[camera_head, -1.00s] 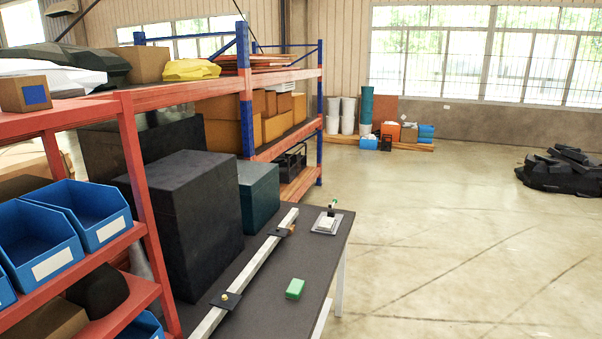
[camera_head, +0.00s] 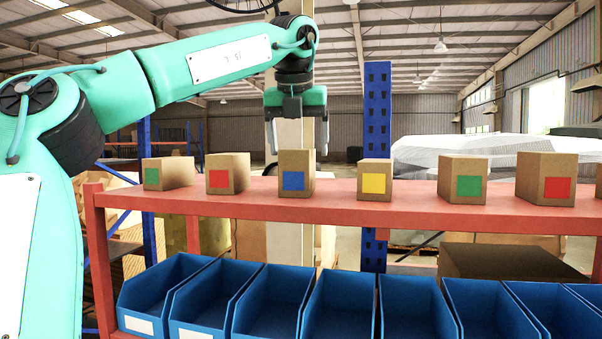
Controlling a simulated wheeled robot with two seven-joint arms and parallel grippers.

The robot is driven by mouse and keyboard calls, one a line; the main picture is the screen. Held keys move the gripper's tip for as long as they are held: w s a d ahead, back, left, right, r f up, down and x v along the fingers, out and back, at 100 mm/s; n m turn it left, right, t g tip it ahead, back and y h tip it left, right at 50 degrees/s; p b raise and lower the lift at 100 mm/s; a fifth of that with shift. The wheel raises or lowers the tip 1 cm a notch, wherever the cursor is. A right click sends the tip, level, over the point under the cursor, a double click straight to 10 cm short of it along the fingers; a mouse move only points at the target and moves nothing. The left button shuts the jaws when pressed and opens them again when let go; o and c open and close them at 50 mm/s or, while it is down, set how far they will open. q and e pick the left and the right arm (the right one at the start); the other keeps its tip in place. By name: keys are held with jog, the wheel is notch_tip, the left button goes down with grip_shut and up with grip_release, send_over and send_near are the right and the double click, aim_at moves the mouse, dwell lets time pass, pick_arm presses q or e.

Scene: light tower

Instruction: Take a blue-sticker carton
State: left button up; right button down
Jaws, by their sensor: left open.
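The blue-sticker carton (camera_head: 297,166) is a small brown box with a blue square on its front. It stands upright on the red top shelf (camera_head: 300,207), between a red-sticker carton (camera_head: 227,172) on its left and a yellow-sticker carton (camera_head: 375,178) on its right. My left arm reaches in from the left. My left gripper (camera_head: 297,145) points down above the blue-sticker carton, with its fingers spread apart to either side near the carton's top. It is open, and I see no grip on the carton. My right gripper is out of view.
A green-sticker carton (camera_head: 167,173) stands at the left, another green-sticker carton (camera_head: 465,179) and a red-sticker carton (camera_head: 545,180) at the right. Several blue bins (camera_head: 337,304) sit on the level below. A blue upright post (camera_head: 376,115) rises behind the shelf.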

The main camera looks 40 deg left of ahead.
aim_at(298, 166)
pick_arm(q)
jog(key=shift+f, duration=0.25)
jog(key=shift+s, duration=0.15)
jog(key=shift+f+p, duration=0.45)
jog(key=shift+p, duration=0.35)
jog(key=f, duration=0.1)
jog(key=w+a+f+p, duration=0.1)
jog(key=f, duration=0.1)
jog(key=shift+w+a+f+p, duration=0.1)
jog(key=shift+w+a+p, duration=0.15)
jog(key=shift+w+p, duration=0.15)
jog(key=shift+a+f, duration=0.15)
jog(key=shift+f, duration=0.2)
jog(key=shift+d, duration=0.2)
jog(key=c, duration=1.1)
jog(key=shift+r, duration=0.1)
jog(key=shift+c, duration=0.2)
